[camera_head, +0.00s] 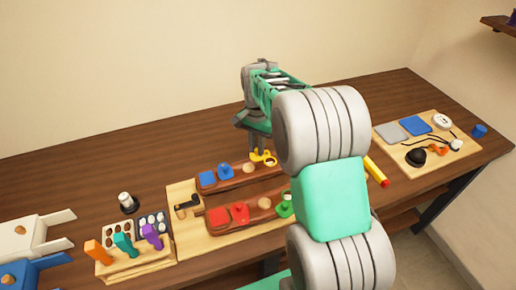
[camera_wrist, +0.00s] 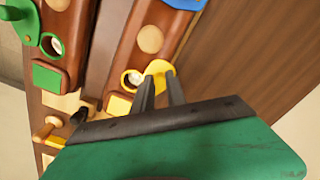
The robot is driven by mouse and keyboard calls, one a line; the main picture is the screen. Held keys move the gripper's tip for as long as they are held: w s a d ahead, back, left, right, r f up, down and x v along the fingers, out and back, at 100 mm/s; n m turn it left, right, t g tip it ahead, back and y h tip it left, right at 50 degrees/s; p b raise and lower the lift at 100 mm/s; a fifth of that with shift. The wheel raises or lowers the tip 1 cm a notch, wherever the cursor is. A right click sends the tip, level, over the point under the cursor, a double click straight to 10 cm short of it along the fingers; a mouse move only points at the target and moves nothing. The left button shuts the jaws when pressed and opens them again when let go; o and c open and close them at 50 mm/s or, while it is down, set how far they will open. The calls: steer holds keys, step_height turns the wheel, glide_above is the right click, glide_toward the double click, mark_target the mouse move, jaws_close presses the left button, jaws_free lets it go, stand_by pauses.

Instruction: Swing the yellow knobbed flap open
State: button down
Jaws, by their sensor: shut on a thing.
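The yellow knobbed flap (camera_wrist: 158,68) sits at the edge of a brown wooden rail (camera_wrist: 127,50) in the wrist view. It reaches out sideways past the rail, beside a round yellow-rimmed hole (camera_wrist: 132,78) that shows uncovered. My gripper (camera_wrist: 159,76) is shut on the flap, and its dark fingers hide the knob. A yellow square (camera_wrist: 118,105) lies on the rail near the hole. In the head view the yellow flap (camera_head: 264,158) shows small at the far rail, below my gripper; the fingertips are hard to make out there.
A second rail (camera_head: 240,213) carries red and green parts; its green flap (camera_wrist: 25,17) also stands aside from its hole. A wooden block with coloured handles (camera_head: 130,262) stands left. A yellow-red stick (camera_head: 377,172) and a board of small parts (camera_head: 440,170) lie right.

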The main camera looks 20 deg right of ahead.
steer(key=shift+w+m, duration=0.3)
steer(key=shift+m, duration=0.6)
steer(key=c, duration=1.3)
jaws_free()
steer(key=shift+d, duration=0.1)
steer(key=shift+c, duration=0.2)
step_height(320, 180, up, 8)
steer(key=shift+f+b, duration=0.15)
steer(key=shift+b, duration=0.4)
